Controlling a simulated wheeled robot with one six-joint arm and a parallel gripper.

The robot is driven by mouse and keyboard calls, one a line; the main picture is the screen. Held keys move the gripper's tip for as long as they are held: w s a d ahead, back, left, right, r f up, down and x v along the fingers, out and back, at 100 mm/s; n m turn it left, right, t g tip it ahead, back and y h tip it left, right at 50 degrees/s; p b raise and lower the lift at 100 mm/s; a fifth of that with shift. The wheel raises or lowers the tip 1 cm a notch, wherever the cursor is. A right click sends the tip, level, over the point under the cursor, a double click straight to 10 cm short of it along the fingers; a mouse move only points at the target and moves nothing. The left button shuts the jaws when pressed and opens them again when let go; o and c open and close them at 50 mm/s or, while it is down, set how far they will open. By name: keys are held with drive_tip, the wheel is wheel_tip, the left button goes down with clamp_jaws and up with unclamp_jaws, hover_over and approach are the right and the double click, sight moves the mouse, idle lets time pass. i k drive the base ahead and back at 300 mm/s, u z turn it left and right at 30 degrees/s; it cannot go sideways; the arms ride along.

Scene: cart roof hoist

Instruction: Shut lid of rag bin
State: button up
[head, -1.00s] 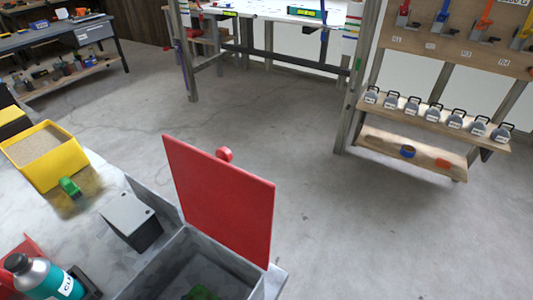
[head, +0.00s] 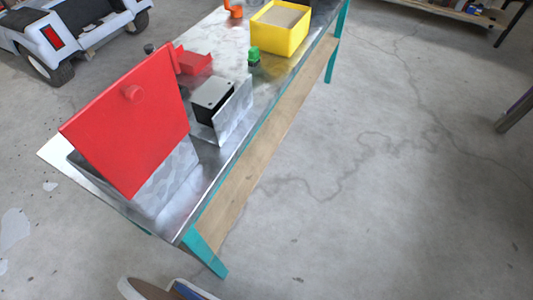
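The rag bin (head: 165,185) is a grey metal box at the near end of a metal-topped bench. Its red lid (head: 125,120) stands raised and tilted, with a round red knob (head: 132,93) on the face toward me. The lid hides the bin's opening and whatever is inside. My gripper is not in view.
On the bench (head: 192,203) behind the bin are a grey and black box (head: 213,100), a red holder (head: 192,62), a green item (head: 254,56) and a yellow sand box (head: 280,30). A white cart (head: 75,30) stands back left. The floor right of the bench is clear.

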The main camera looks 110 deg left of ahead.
sight(128, 131)
drive_tip(key=i, duration=0.7)
drive_tip(key=u, duration=4.05)
drive_tip(key=k, duration=1)
drive_tip(key=u, duration=0.4)
drive_tip(key=i, duration=0.55)
drive_tip(key=u, duration=0.2)
